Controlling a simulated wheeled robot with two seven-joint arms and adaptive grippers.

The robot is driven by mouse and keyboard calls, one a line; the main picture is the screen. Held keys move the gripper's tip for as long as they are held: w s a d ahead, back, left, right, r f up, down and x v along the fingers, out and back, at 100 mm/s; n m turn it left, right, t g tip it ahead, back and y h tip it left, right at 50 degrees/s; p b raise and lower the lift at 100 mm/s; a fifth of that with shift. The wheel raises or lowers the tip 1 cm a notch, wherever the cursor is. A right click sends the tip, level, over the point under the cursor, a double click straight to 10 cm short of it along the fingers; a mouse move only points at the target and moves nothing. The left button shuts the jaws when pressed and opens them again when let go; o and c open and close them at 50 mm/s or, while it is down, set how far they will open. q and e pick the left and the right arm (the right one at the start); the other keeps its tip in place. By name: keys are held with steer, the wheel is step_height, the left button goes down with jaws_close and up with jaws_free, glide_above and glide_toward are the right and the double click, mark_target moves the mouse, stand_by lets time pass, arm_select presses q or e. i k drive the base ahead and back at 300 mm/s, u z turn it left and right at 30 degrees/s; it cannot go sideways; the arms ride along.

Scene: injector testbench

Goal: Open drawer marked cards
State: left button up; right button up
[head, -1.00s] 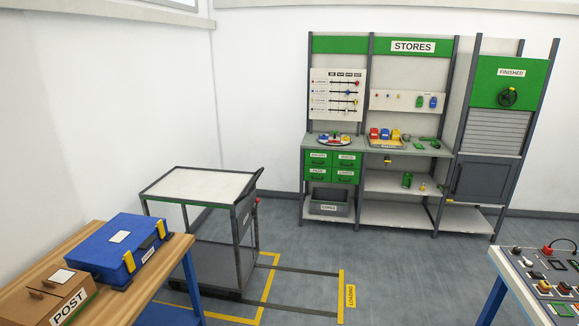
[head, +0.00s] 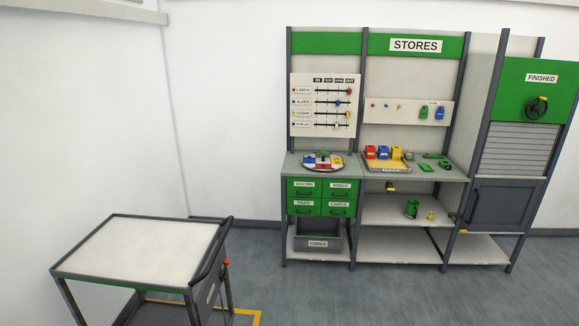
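A green block of small drawers (head: 321,197) sits under the left worktop of the stores shelving, each with a white label and a dark handle. The lower-right drawer (head: 339,209) carries a label that seems to read "CARDS", though the lettering is small. All the drawers look shut, with their fronts flush. Neither of my grippers shows in the head view.
A trolley with a pale top (head: 140,250) stands at the lower left, in front of the shelving. A grey bin (head: 318,237) sits below the drawers. A round tray (head: 322,162) lies on the worktop above them. The floor (head: 345,290) in front of the drawers is clear.

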mark_target(331, 207)
steer(key=z, duration=0.1)
steer(key=i, duration=1.95)
steer(key=z, duration=0.25)
steer(key=i, duration=1.65)
